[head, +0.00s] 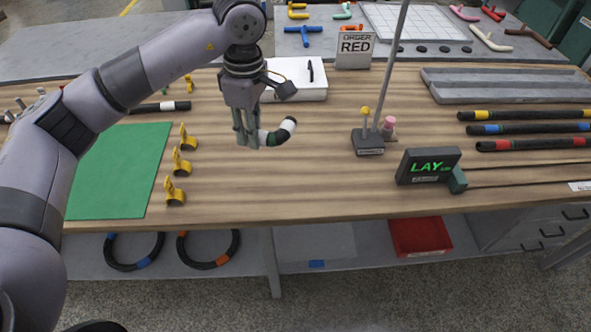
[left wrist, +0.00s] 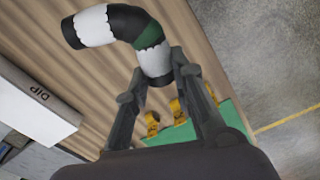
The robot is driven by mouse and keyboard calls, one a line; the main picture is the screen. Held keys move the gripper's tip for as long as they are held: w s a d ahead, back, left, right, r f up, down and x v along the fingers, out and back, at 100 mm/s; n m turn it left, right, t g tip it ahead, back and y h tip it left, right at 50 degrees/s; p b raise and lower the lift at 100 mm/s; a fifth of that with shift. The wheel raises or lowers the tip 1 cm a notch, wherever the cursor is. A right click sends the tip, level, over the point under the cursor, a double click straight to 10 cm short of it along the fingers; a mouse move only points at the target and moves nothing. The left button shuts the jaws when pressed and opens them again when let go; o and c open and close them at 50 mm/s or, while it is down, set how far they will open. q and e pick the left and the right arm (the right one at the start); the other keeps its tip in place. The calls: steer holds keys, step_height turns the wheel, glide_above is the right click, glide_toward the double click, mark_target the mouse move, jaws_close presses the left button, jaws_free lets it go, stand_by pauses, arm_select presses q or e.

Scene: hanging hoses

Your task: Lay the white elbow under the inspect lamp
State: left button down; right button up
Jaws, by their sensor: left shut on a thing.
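The white elbow (head: 287,127) is a short bent black hose with white bands and a green band. My left gripper (head: 248,140) is shut on one end of it, and its free end curves to the right, over the table. In the left wrist view the elbow (left wrist: 97,26) shows large at the top, with its held end between the fingers (left wrist: 158,85). A thin grey pole (head: 397,50), perhaps the inspect lamp's stand, rises to the right of the gripper; its top is out of view. My right gripper is out of view.
By the pole are a dark block (head: 367,146) with a yellow knob and a pink-topped piece (head: 389,123). A display (head: 430,166) reads LAY. Yellow clips (head: 175,192) stand beside a green mat (head: 115,175). Banded hoses (head: 530,128) lie right. The front middle table is clear.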

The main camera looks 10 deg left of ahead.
arm_select(q)
steer(key=w+n, duration=0.2)
steer(key=n, duration=0.1)
steer(key=n+p, duration=0.1)
steer(key=p, duration=0.1)
glide_above(263, 186)
step_height(263, 186, down, 14)
steer(key=shift+f, duration=0.8)
step_height(263, 186, down, 3)
steer(key=shift+f, duration=0.25)
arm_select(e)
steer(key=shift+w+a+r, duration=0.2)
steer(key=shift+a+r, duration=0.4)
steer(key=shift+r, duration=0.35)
